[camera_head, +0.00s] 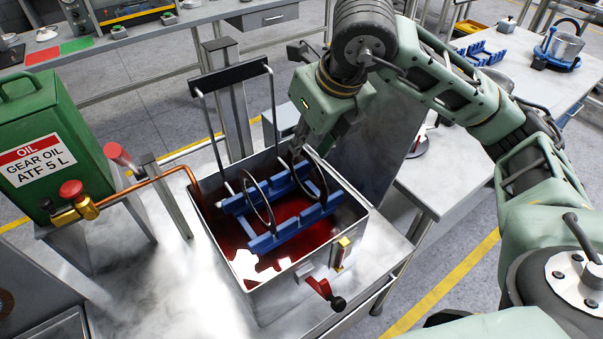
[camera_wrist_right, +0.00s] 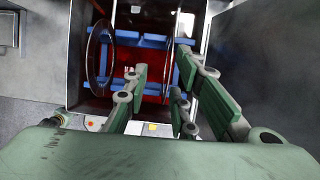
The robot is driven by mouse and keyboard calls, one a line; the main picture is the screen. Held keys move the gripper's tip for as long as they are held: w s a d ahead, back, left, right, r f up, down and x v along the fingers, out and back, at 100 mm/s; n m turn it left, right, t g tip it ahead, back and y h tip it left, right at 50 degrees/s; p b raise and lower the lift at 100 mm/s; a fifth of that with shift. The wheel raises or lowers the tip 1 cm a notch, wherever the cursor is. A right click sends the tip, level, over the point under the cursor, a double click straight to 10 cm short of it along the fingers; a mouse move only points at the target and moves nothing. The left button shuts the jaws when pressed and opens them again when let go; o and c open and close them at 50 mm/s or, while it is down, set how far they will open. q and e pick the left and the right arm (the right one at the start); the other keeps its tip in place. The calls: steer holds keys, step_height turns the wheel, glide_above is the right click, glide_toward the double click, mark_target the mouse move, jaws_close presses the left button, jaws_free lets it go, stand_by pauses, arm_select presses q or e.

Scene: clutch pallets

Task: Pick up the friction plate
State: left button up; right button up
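Two thin dark ring-shaped friction plates stand upright in a blue rack (camera_head: 262,242) inside an open metal tank. The left plate (camera_head: 271,215) is clear of my gripper in the head view; a ring also shows at the left in the right wrist view (camera_wrist_right: 88,62). The right plate (camera_head: 325,185) stands under my right gripper (camera_head: 298,152), which points down into the tank. In the right wrist view the fingers (camera_wrist_right: 162,75) are apart, with a thin dark edge between them, likely the right plate. Contact cannot be told. My left gripper is out of view.
The tank (camera_head: 358,212) holds red oil and has a red-handled valve (camera_head: 321,287) in front. A black handle frame (camera_head: 228,76) rises behind the rack. A green oil can (camera_head: 50,135) and copper pipe (camera_head: 165,177) stand left. A table with another blue rack (camera_head: 481,53) is at upper right.

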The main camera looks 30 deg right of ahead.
mark_target(307, 159)
steer(key=f+p, duration=0.1)
steer(key=f, duration=0.1)
steer(key=w+f+p, duration=0.1)
steer(key=f, duration=0.1)
steer(key=w+d+f+p, duration=0.1)
steer(key=f, duration=0.2)
steer(key=shift+w+d+f, duration=0.1)
steer(key=shift+w, duration=0.05)
jaws_close()
stand_by(0.5)
